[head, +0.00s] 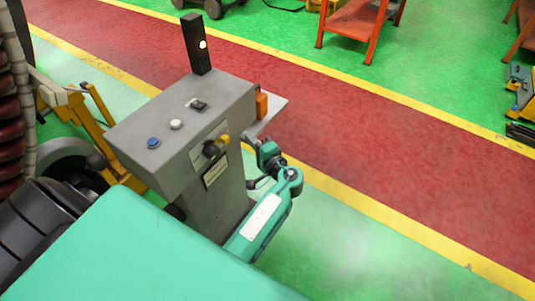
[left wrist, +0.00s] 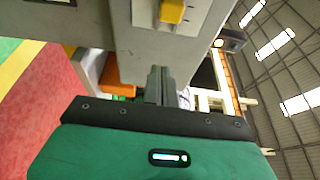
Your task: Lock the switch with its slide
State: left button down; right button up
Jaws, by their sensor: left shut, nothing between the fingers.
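A grey control box (head: 185,125) stands on a grey column. On its front is a black knob (head: 210,149) with a yellow part (head: 223,138) beside it, apparently the switch; I cannot make out the slide's position. The yellow part also shows at the top of the left wrist view (left wrist: 172,11). My left gripper (head: 248,137) is at the box's right side, partly hidden at its edge in the head view. In the left wrist view its fingers (left wrist: 158,75) are together and empty, near the box's edge; contact cannot be told. My right gripper is not in view.
The box top carries a blue button (head: 154,143), a white button (head: 176,124), a black switch (head: 199,105) and a dark post with a light (head: 196,45). An orange block (head: 262,104) sits at its right side.

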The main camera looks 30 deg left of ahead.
pick_arm(q)
jog(key=v, duration=0.5)
jog(key=shift+s+d+b, duration=0.15)
jog(key=shift+s+b, duration=0.2)
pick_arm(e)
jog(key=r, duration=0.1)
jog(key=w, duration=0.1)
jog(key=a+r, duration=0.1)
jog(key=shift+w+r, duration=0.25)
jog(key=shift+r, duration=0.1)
